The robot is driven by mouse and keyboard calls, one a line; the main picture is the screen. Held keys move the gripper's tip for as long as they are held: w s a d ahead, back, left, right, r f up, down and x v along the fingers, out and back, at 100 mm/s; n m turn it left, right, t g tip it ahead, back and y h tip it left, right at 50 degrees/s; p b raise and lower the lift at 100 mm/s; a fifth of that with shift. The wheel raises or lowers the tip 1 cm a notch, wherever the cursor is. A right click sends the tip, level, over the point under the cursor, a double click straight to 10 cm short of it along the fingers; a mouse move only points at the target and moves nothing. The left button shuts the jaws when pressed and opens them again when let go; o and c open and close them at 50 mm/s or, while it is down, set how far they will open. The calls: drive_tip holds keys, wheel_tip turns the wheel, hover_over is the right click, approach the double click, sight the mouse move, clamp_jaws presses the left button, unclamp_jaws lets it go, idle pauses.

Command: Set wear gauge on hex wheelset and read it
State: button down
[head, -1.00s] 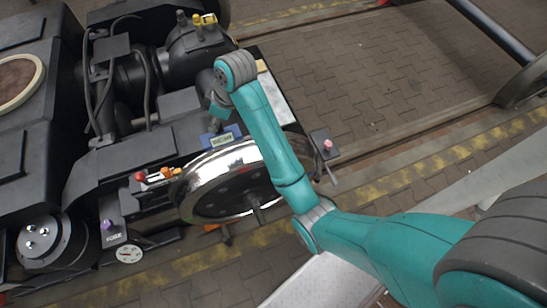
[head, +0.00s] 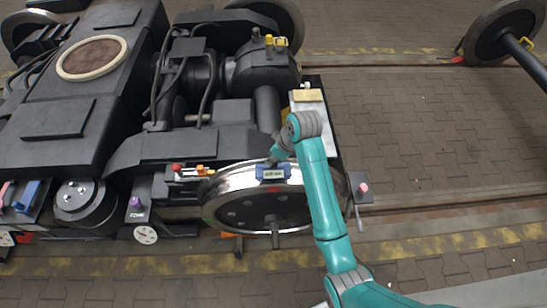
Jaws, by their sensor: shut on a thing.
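The wear gauge (head: 273,173) is a blue block with a small pale display whose digits are too small to read. It sits at the top of the shiny rim of the near wheel (head: 232,184). My gripper (head: 276,158) is shut on the gauge from above and behind. The gauge appears to touch the rim, but I cannot tell how fully it is seated. The fingertips are partly hidden by the gauge and the wrist. I cannot make out a hex mark; a small label plate (head: 138,215) stands left of the wheel, below a purple knob.
The black bogie frame (head: 150,150) fills the left. An orange and red fitting (head: 190,171) lies just left of the wheel, and a pink-tipped post (head: 364,187) stands on its right. A pale tray (head: 322,125) lies behind my arm. Paved floor (head: 430,140) is open at right.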

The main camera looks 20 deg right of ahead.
drive_tip(key=shift+f, duration=0.4)
drive_tip(key=shift+f, duration=0.2)
drive_tip(key=c, duration=0.9)
unclamp_jaws()
drive_tip(key=shift+o, duration=0.2)
